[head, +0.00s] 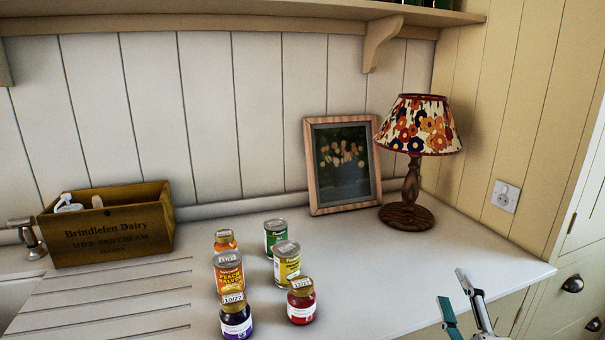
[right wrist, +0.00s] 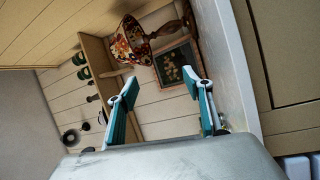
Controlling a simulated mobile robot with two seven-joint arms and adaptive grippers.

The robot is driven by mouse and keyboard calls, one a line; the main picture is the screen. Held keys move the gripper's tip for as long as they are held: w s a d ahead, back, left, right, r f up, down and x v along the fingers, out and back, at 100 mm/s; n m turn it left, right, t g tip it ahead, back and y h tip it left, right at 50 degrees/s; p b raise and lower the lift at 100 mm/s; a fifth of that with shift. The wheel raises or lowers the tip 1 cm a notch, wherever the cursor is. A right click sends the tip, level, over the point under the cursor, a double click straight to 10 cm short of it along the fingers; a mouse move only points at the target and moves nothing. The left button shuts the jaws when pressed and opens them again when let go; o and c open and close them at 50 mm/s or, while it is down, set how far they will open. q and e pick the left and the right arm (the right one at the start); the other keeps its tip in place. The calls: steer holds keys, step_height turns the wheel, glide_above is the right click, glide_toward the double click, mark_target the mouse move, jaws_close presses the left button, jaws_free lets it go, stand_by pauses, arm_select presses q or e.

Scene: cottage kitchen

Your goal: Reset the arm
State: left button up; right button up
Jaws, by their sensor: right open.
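My right gripper (head: 462,300) is at the lower right in the head view, in front of the counter's right front edge. It is open and empty, with its fingers pointing up. In the right wrist view its two teal fingers (right wrist: 163,100) stand well apart with nothing between them. My left gripper is in neither view.
A wooden crate (head: 110,235) is at left. A framed picture (head: 342,165) and a lamp (head: 411,185) stand at the back. The counter's right end is clear.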

steer(key=s+d+f+m+g+h, duration=0.1)
steer(key=s+d+f+m+g, duration=0.1)
steer(key=s+f+g, duration=0.4)
steer(key=s+d+f+m+g+h, duration=0.1)
steer(key=s+d+f+m+g, duration=0.15)
steer(key=s+f, duration=0.65)
steer(key=s+d+f+m+g+h, duration=0.1)
steer(key=s+d+f+m+g, duration=0.25)
steer(key=s+f, duration=0.45)
steer(key=w+a+f+m+t+y, duration=0.2)
steer(key=a+f+y, duration=0.5)
steer(key=a+f, duration=0.8)
steer(key=shift+w+a+f+t+y, duration=0.15)
steer(key=shift+w+a+t+y, duration=0.15)
steer(key=shift+w+a+t, duration=0.55)
